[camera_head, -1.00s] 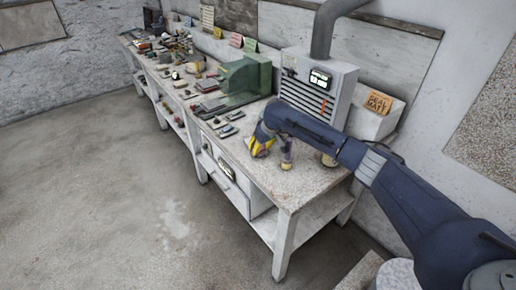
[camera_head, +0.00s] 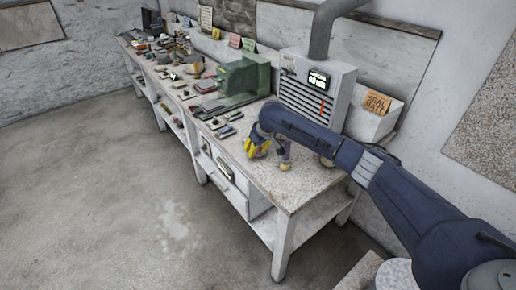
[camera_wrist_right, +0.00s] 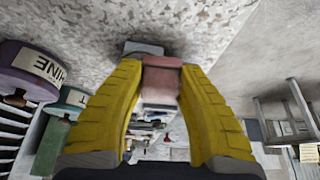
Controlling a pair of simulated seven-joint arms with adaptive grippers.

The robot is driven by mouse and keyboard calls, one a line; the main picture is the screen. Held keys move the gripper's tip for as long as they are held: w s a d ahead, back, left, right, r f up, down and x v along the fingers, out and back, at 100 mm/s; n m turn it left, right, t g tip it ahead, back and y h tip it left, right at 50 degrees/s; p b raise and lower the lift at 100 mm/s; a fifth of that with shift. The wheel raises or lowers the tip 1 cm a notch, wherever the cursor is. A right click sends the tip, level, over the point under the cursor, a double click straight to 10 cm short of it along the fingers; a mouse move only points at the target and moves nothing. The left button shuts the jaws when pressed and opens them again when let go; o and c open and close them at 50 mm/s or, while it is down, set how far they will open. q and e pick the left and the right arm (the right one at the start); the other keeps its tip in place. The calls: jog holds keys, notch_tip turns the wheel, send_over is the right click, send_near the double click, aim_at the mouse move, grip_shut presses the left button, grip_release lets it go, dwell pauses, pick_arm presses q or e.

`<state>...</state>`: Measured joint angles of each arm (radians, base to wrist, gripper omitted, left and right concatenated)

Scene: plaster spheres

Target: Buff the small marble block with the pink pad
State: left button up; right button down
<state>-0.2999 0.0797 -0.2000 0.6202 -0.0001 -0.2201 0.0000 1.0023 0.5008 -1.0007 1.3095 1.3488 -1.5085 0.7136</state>
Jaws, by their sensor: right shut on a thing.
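My right gripper (camera_head: 257,150) is low over the near end of the workbench in the head view. In the right wrist view its yellow fingers (camera_wrist_right: 162,80) are shut on the pink pad (camera_wrist_right: 162,76). A small grey block (camera_wrist_right: 142,48) is just beyond the pad, against the speckled bench top; it looks like the marble block. The pad and block overlap in this view, and I cannot tell whether they touch. In the head view the gripper hides both. My left gripper is out of view.
The speckled bench top (camera_head: 290,187) is bare towards its near corner. A small purple-and-tan thing (camera_head: 285,152) stands beside the gripper. A louvred grey unit (camera_head: 318,88) and a green machine (camera_head: 246,78) stand behind. Several small tools lie further along.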

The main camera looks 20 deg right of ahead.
dwell(0.3)
jog(key=shift+w+d+r, duration=0.25)
jog(key=shift+d+r, duration=0.3)
jog(key=shift+r, duration=0.15)
jog(key=shift+w+a, duration=0.25)
jog(key=shift+w, duration=0.8)
jog(key=shift+f, duration=0.75)
jog(key=shift+d, duration=0.1)
jog(key=shift+w+d, duration=0.2)
jog(key=shift+d, duration=0.3)
jog(key=shift+a, duration=0.1)
